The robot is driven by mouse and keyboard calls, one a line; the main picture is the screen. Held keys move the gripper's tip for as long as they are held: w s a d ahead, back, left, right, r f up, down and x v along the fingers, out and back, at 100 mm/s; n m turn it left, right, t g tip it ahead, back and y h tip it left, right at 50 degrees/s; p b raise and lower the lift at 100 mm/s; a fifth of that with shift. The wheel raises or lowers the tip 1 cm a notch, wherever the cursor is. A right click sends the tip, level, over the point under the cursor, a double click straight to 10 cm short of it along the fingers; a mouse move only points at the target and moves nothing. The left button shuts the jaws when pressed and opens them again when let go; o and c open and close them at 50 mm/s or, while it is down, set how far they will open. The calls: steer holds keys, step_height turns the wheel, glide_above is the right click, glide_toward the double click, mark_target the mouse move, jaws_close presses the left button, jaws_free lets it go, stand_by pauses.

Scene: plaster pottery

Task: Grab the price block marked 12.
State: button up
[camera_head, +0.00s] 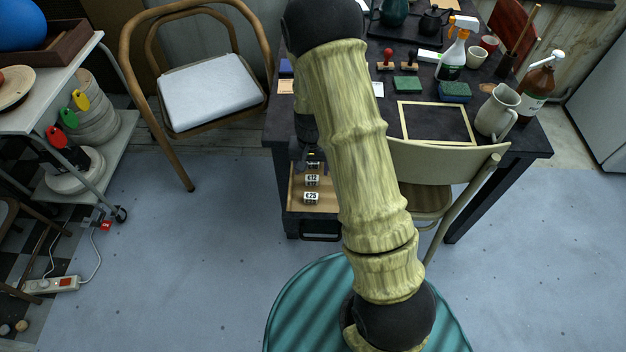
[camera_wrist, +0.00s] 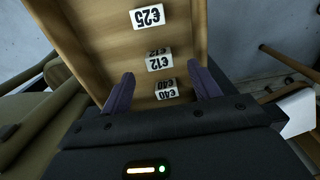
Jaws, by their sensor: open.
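The price block marked 12 (camera_head: 312,180) is a small white block with black print. It lies in an open wooden drawer (camera_head: 325,200), between a block marked 25 (camera_head: 311,197) and one marked 40. In the wrist view the 12 block (camera_wrist: 159,62) lies just beyond my gripper (camera_wrist: 161,82), whose two fingers stand apart with nothing held. The block marked 40 (camera_wrist: 166,90) shows between the fingers in that view, and the block marked 25 (camera_wrist: 147,17) is farther off. In the head view my arm covers part of the drawer.
The drawer sits under a dark table (camera_head: 385,115) holding spray bottles, cups and stamps. A cream chair (camera_head: 445,160) stands right of my arm, close to the table. A wooden armchair (camera_head: 212,95) stands to the left. Blue floor (camera_head: 190,260) is open at left front.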

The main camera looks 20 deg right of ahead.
mark_target(312, 178)
step_height(312, 178, down, 4)
steer(key=shift+f, duration=0.1)
steer(key=shift+c, duration=0.2)
stand_by(0.3)
steer(key=c, duration=1)
